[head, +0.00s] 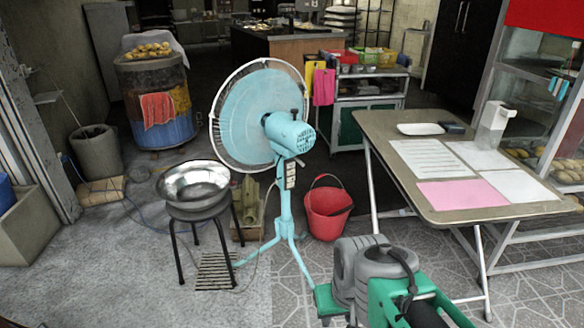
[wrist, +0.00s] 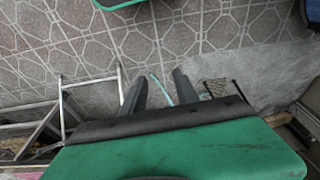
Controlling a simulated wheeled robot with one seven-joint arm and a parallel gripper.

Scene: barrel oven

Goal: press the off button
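A light-blue standing fan (head: 262,115) stands in the middle of the head view, its round guard facing away to the left. A small panel of pale buttons (head: 291,175) sits on its post, below the motor housing. The labels are too small to read, so I cannot tell which one is off. My gripper (wrist: 160,76) shows in the wrist view as two dark fingers held apart, with nothing between them. It is apart from the fan. A thin light-blue piece (wrist: 161,90), likely part of the fan, shows beyond the fingers. The fingers cannot be made out in the head view.
A metal bowl (head: 193,181) rests on a black-legged stool left of the fan. A red bucket (head: 327,213) stands just right of its post. A folding table (head: 376,125) with papers fills the right side.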

